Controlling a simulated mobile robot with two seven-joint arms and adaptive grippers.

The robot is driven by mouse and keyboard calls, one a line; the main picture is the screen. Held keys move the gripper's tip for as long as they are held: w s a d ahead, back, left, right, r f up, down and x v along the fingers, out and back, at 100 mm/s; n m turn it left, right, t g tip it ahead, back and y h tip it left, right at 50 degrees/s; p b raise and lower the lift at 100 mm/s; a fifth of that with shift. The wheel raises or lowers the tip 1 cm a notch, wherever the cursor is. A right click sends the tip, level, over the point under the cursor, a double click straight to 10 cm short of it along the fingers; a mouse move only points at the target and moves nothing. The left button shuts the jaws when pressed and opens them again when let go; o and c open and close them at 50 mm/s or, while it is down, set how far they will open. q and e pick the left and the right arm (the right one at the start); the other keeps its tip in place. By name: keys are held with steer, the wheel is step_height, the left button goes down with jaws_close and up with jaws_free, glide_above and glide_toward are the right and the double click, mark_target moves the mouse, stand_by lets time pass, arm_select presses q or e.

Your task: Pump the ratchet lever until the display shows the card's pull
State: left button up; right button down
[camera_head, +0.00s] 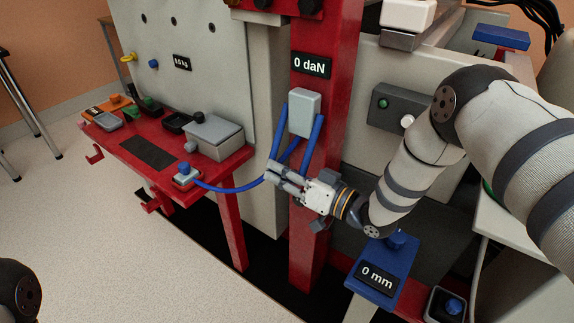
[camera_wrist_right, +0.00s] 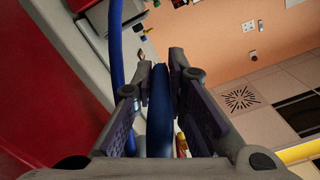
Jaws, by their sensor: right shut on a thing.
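The display (camera_head: 310,65) on the red column (camera_head: 335,70) reads 0 daN. Below it a grey box (camera_head: 304,112) is fixed to the column, with blue lines hanging from it. My right gripper (camera_head: 277,174) is in front of the column, below the box. It is shut on a blue line (camera_wrist_right: 158,108), which runs between its fingers in the wrist view. A second blue line (camera_wrist_right: 116,60) passes beside the fingers. I cannot make out a separate ratchet lever or a readable card. My left gripper is out of view.
A red bench (camera_head: 215,165) at left carries a grey box (camera_head: 214,136), a small blue-topped device (camera_head: 186,174) and several small items.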

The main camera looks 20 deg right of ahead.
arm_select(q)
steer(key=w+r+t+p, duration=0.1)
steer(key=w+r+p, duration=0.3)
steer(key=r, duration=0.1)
arm_select(e)
steer(key=s+a+r+m, duration=0.4)
steer(key=a+r+m, duration=0.1)
steer(key=r+m, duration=0.3)
steer(key=shift+a+r+m, duration=0.15)
steer(key=shift+a+m, duration=0.05)
steer(key=shift+m, duration=0.1)
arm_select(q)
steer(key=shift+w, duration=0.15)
arm_select(e)
steer(key=shift+s, duration=0.1)
steer(key=c, duration=1.6)
jaws_free()
steer(key=v, duration=1.2)
